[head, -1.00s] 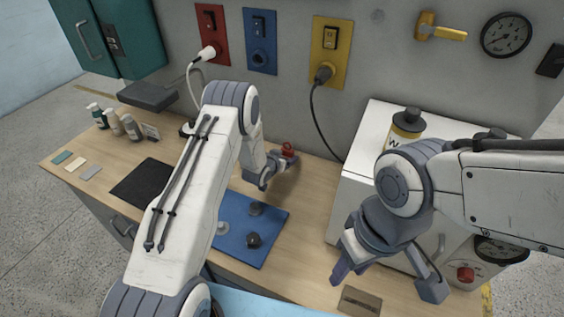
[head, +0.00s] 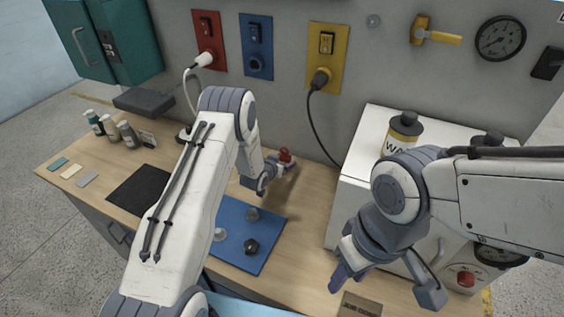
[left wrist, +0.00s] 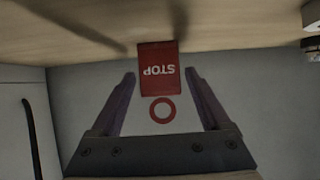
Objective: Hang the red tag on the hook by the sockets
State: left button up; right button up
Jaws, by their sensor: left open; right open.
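The red tag (head: 285,154) is at the back of the wooden bench, at the tip of my left gripper (head: 277,165). In the left wrist view the tag (left wrist: 158,72) shows upside-down STOP lettering and a red ring (left wrist: 162,110). The open fingers stand on either side of it, with gaps on both sides. A small round grey fitting (head: 374,21) on the wall right of the yellow socket may be the hook; its shape is too small to tell. My right gripper (head: 383,291) is open and empty above the bench's front right.
Red (head: 209,28), blue (head: 257,36) and yellow (head: 327,42) socket plates are on the wall, with cables plugged into the red and yellow. A blue mat (head: 262,238) lies in front.

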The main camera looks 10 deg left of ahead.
dwell(0.6)
pick_arm(q)
jog(key=c, duration=1.2)
notch_tip(320, 180, up, 6)
jog(key=p, duration=0.3)
